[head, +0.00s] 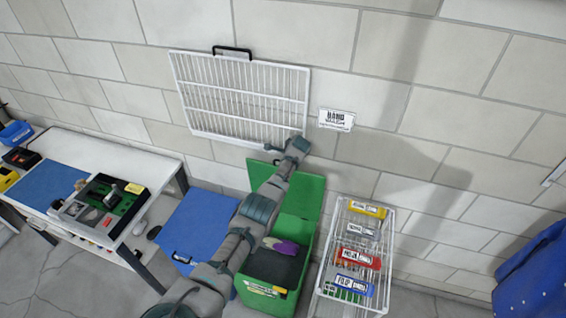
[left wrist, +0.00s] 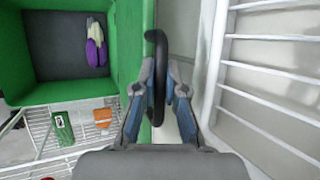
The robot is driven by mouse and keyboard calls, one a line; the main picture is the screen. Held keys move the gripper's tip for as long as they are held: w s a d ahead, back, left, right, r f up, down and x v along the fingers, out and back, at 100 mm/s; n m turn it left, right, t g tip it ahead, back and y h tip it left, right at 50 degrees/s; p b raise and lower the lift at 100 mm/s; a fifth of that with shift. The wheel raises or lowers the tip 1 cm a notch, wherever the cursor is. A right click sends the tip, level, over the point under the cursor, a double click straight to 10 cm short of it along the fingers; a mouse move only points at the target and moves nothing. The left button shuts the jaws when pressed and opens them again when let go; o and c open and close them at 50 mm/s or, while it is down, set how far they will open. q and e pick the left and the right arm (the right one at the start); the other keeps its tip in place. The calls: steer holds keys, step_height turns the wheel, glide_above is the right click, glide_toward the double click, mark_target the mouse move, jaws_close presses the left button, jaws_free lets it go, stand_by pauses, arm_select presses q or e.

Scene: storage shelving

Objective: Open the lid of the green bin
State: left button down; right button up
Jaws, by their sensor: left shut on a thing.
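The green bin (head: 300,262) stands on the floor by the wall, with a dark inside and a purple and cream item (head: 287,247) in it. Its green lid (head: 310,197) is raised, standing roughly upright at the back near the wall. My left gripper (head: 297,144) is at the lid's top edge in the head view, and my arm crosses in front of the bin and lid. In the left wrist view my left gripper (left wrist: 158,92) is shut around the black handle (left wrist: 157,45) beside the green lid (left wrist: 134,60). My right gripper is not in view.
A white wire grid (head: 240,97) hangs on the wall just above the lid. A white wire basket rack (head: 327,272) with labelled bins stands right of the bin. A blue-lidded bin (head: 197,228) and a table (head: 100,150) are at the left.

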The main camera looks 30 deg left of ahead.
arm_select(q)
steer(key=shift+d+f, duration=0.15)
steer(key=shift+d, duration=0.15)
steer(key=c, duration=1.3)
jaws_free()
steer(key=shift+o, duration=0.5)
steer(key=shift+d, duration=0.1)
steer(key=shift+s+d+r, duration=0.15)
steer(key=shift+s+r, duration=0.05)
steer(key=shift+r, duration=0.65)
steer(key=v, duration=1)
steer(key=shift+d, duration=0.45)
steer(key=shift+a, duration=0.2)
